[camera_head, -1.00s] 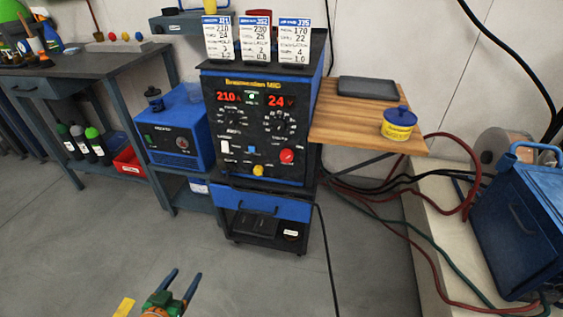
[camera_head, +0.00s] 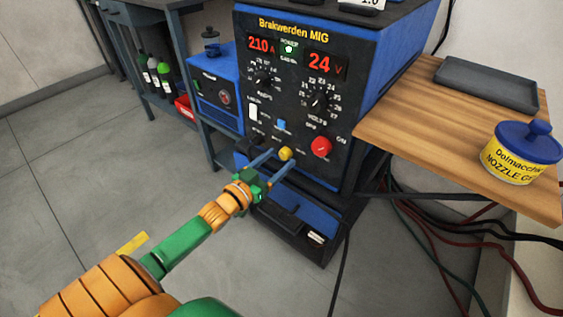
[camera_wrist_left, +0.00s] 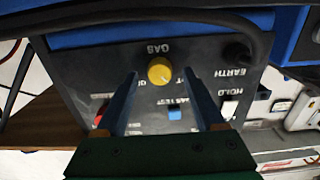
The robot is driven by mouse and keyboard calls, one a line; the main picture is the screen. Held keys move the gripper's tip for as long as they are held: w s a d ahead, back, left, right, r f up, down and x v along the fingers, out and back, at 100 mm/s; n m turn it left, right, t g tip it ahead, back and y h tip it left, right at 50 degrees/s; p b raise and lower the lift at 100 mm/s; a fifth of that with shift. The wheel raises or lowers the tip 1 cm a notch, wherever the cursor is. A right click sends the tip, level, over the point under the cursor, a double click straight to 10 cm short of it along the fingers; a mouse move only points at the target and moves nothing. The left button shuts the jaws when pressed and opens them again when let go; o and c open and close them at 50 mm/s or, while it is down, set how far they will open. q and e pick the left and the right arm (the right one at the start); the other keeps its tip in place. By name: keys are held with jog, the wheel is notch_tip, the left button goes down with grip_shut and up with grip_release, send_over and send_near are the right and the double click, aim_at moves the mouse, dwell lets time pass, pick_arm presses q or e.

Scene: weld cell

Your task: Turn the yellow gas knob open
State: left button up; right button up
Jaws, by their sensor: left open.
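The yellow gas knob (camera_head: 285,153) sits low on the black front panel of the blue welder (camera_head: 300,90). My left gripper (camera_head: 277,161) is open in front of the panel, its two blue fingers pointing at the knob. In the left wrist view the knob (camera_wrist_left: 160,70) lies between the fingertips of the left gripper (camera_wrist_left: 162,78), below the upside-down word GAS, with a gap on each side. I cannot tell whether the fingertips reach past the knob's face. My right gripper is in neither view.
A red knob (camera_head: 321,147) and a blue switch (camera_head: 281,125) are close to the gas knob. A black cable hangs from the panel's lower left. A wooden side shelf (camera_head: 440,125) on the right holds a dark tray (camera_head: 486,84) and a yellow tub (camera_head: 520,160).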

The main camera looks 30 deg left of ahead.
pick_arm(q)
jog(key=shift+w, duration=0.45)
grip_shut()
